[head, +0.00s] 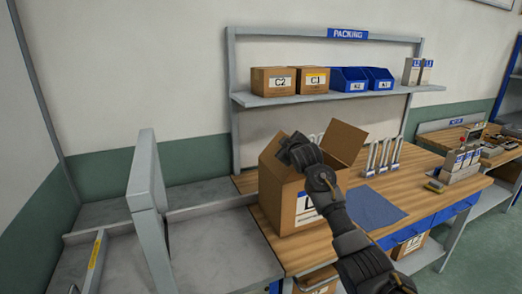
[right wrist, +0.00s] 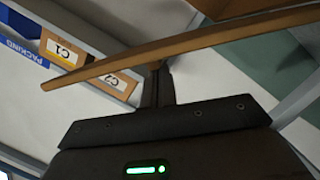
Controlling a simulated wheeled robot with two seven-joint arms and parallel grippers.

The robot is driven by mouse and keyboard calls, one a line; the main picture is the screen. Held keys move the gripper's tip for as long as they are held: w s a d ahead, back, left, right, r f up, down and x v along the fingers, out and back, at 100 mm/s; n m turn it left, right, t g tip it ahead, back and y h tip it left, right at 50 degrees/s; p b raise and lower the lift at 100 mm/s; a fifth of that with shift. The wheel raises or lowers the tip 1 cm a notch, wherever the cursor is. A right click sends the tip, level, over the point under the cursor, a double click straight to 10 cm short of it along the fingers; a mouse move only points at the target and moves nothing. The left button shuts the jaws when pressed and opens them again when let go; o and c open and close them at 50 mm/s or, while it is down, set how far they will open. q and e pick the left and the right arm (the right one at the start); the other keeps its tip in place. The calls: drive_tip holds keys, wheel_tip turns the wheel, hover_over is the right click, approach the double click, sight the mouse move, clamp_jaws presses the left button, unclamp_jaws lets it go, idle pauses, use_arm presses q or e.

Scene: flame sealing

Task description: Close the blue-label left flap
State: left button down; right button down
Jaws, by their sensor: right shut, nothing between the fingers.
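An open cardboard box (head: 282,215) with a white label on its front stands on the wooden table. Its left flap (head: 268,150) stands raised, partly hidden behind my right gripper (head: 292,148). Another flap (head: 345,141) stands up on the right side. No blue label on the left flap can be made out. My right gripper is shut and empty at the left part of the box opening. In the right wrist view its dark fingers (right wrist: 156,88) are close to a cardboard edge (right wrist: 190,42); contact cannot be told. My left gripper is out of view.
A blue mat (head: 375,207) and several upright white holders (head: 383,158) are right of the box. A shelf (head: 330,93) behind holds cartons and blue bins. A grey upright panel (head: 146,175) stands at the left.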

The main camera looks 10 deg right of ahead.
drive_tip(key=d+f+m+g+y+p, duration=0.1)
drive_tip(key=d+f+m+y+p, duration=0.1)
drive_tip(key=d+f+m, duration=0.4)
drive_tip(key=shift+w+d+f, duration=0.3)
drive_tip(key=shift+w+f, duration=0.1)
drive_tip(key=shift+w, duration=0.05)
drive_tip(key=shift+r+p, duration=0.1)
drive_tip(key=shift+p, duration=0.2)
idle(0.4)
drive_tip(key=s+d+r, duration=0.1)
drive_tip(key=s+r, duration=0.5)
drive_tip(key=s, duration=0.3)
drive_tip(key=shift+s+d+p, duration=0.25)
drive_tip(key=shift+s+p, duration=0.05)
drive_tip(key=shift+p, duration=0.1)
